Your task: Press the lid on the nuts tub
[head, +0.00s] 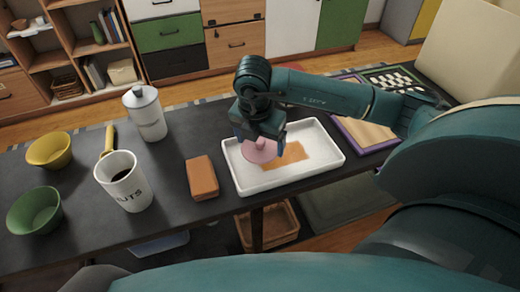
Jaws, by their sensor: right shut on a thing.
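The nuts tub (128,188) is a white cylinder with dark letters reading "UTS" in view, standing on the left part of the dark table. Its top is open and shows a dark inside. My right gripper (262,146) is to the right of the tub, over the white tray, pointing down. It is shut on a pink round disc (261,153), which looks like the lid. The fingers partly hide the disc, and I cannot tell whether it touches the tray. My left gripper is not in view.
The white tray (328,160) has a flat tan patch in it. A brown block (201,179) lies between tub and tray. A white canister (146,114), a yellow bowl (49,150), a green bowl (35,211) and a yellow-handled item (108,139) surround the tub.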

